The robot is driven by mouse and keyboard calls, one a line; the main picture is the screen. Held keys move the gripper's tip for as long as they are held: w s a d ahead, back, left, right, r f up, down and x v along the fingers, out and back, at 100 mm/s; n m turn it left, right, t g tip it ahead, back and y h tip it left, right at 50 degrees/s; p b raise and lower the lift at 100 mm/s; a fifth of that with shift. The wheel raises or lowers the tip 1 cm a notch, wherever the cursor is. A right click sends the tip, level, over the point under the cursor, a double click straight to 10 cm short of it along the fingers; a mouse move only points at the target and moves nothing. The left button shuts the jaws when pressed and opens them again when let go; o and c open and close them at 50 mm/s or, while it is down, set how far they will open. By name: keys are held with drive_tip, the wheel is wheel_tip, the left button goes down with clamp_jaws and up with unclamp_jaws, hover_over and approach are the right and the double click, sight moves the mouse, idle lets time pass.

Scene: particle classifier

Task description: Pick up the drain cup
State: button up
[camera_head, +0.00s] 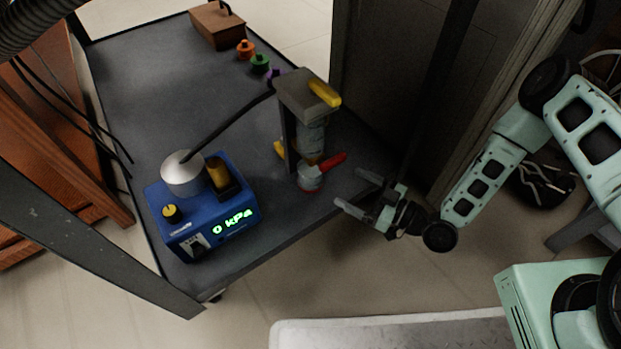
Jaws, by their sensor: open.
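What looks like the drain cup (309,181) is a small pale cup with a red handle, low at the foot of a grey stand (289,130) on the dark cart top. A greyish clear cylinder (311,139) is right above the cup. I cannot tell if they touch. My gripper (351,189) is open and empty, to the right of the cup and apart from it, by the cart's right edge. Its fingers point left toward the cup and red handle. The cup's far side is hidden.
A blue pump box (202,216) reading 0 kPa stands front left, with a black hose up to the stand. A yellow handle (324,92) juts from the stand's top. Small coloured knobs and a brown box (217,25) lie at the back. A dark cabinet stands behind my gripper.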

sight(316, 170)
drive_tip(key=b+x, duration=0.2)
drive_tip(key=x, duration=0.4)
drive_tip(key=b+x, duration=0.3)
drive_tip(key=x, duration=0.2)
drive_tip(key=shift+s+b, duration=0.15)
drive_tip(key=shift+b, duration=0.2)
drive_tip(key=c, duration=1.3)
drive_tip(key=shift+r, duration=0.2)
